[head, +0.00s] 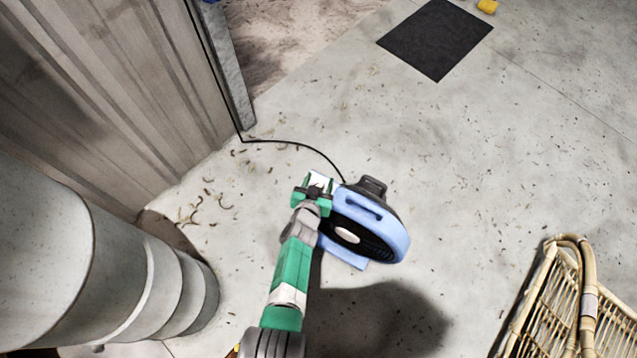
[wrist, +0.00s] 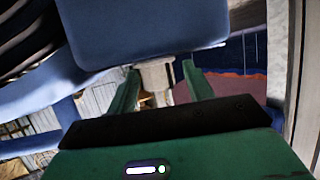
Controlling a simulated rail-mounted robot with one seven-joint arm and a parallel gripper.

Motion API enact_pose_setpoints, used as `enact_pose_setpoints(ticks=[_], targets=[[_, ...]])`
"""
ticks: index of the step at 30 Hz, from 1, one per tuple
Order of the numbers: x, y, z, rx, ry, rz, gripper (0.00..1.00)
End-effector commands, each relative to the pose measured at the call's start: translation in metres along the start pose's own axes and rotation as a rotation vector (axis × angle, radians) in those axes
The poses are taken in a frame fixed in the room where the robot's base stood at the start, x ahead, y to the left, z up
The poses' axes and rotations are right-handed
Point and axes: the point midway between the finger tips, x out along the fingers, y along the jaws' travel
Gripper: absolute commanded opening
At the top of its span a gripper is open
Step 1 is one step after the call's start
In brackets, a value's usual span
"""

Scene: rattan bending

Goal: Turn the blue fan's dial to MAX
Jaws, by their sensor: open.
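The blue fan (head: 392,232) stands on the concrete floor, with a dark grille and a dark housing behind it. Its blue body (wrist: 140,25) fills the top of the wrist view. My gripper (head: 320,184) is at the fan's left side in the head view. In the wrist view my gripper (wrist: 162,80) has its two green fingers apart, with a pale beige knob (wrist: 155,73), seemingly the dial, between them beyond the palm. I cannot tell whether either finger touches it. The dial's markings and setting are not readable, and I cannot make out the dial in the head view.
A black cable (head: 290,143) runs from the fan to the corrugated wall (head: 110,80). A large grey ribbed cylinder (head: 100,265) stands at the left. A rattan piece (head: 560,300) is at the lower right. A dark mat (head: 436,40) lies farther back. The floor right of the fan is clear.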

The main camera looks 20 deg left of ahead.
Motion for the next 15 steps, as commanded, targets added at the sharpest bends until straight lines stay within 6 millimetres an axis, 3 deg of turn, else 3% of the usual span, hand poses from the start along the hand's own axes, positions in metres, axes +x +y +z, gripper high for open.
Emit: enact_pose_setpoints(ticks=[2,8,15], targets=[[-0.0003,0.0000,-0.0003,0.000,0.000,0.000,0.48],[-0.0003,-0.0001,-0.0003,0.000,0.000,0.000,0.08],[0.0011,0.0006,-0.0027,0.028,0.005,0.062,0.07]])
